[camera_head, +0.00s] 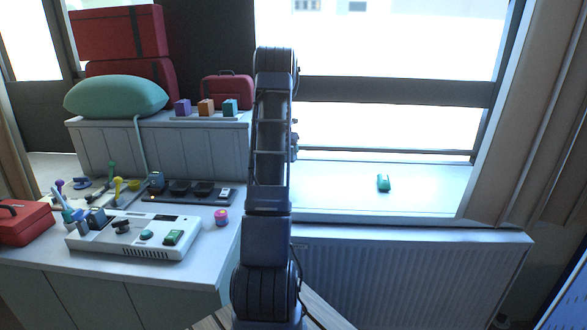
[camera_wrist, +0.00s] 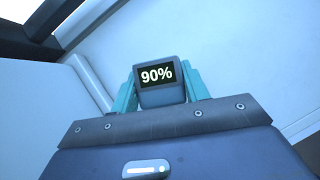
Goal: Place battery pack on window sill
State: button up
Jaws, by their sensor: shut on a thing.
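The battery pack (camera_wrist: 161,96), a dark grey-blue block with a lit "90%" display, sits between the teal fingers of my gripper (camera_wrist: 160,84) in the wrist view. The fingers press on both its sides. The lower part of the pack is hidden behind the gripper body. In the head view my arm hides the gripper and the pack. The white window sill (camera_head: 430,194) runs below the window at the right. I cannot tell whether the pack touches any surface.
A small green object (camera_head: 384,183) lies on the sill, right of my arm. A panelled radiator (camera_head: 410,265) is below the sill. Much of the sill is bare.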

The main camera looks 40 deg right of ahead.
notch_tip(320, 180, down, 10)
jog(key=shift+f, duration=0.1)
dwell(0.4)
jog(key=shift+f, duration=0.15)
jog(key=o, duration=1.3)
